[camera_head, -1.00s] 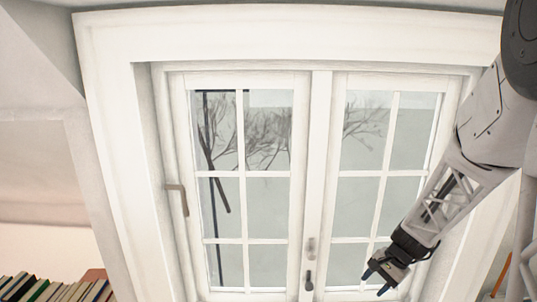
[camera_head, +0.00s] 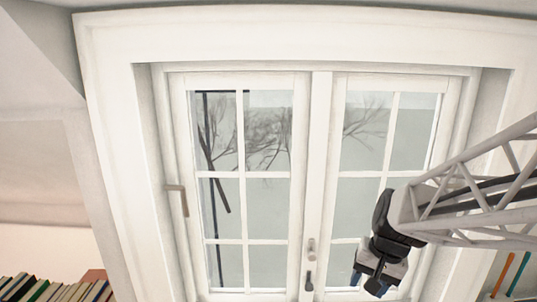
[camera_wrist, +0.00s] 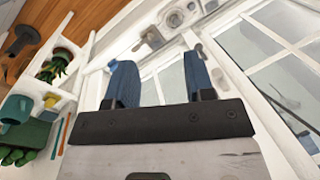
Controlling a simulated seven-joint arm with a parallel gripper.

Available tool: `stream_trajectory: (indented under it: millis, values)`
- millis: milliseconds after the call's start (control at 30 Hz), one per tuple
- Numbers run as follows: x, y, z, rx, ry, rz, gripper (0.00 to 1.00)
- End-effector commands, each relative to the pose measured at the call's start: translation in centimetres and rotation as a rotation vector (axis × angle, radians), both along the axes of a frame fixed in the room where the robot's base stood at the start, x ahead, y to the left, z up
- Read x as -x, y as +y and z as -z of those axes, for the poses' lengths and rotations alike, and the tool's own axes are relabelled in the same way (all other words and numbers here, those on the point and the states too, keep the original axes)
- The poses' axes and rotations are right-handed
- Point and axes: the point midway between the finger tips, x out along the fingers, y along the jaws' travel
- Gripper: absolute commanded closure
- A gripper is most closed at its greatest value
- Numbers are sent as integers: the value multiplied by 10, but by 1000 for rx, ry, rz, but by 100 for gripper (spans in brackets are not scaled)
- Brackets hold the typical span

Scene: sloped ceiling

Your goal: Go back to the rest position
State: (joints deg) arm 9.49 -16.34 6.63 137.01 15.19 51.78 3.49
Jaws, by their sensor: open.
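My gripper (camera_head: 368,284) is at the lower right of the head view, in front of the right window pane, with its fingers pointing down. In the wrist view its two blue fingers (camera_wrist: 160,80) stand apart with nothing between them. The gripper is open and empty. My arm comes in from the right edge of the head view.
Books (camera_head: 50,290) stand at the lower left. The wrist view shows a tilted white shelf with a potted plant (camera_wrist: 58,66), a teal mug (camera_wrist: 17,109) and green gloves (camera_wrist: 24,138).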

Motion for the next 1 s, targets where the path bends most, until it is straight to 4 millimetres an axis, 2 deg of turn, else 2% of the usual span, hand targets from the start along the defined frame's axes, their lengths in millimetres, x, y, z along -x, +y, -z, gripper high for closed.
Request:
stream_trajectory:
  millis: [200,700,1000]
  values:
    - [34,13,-22,63,-52,-93,51]
    - [109,29,-55,210,-161,-283,51]
    - [131,31,-62,258,-195,-339,51]
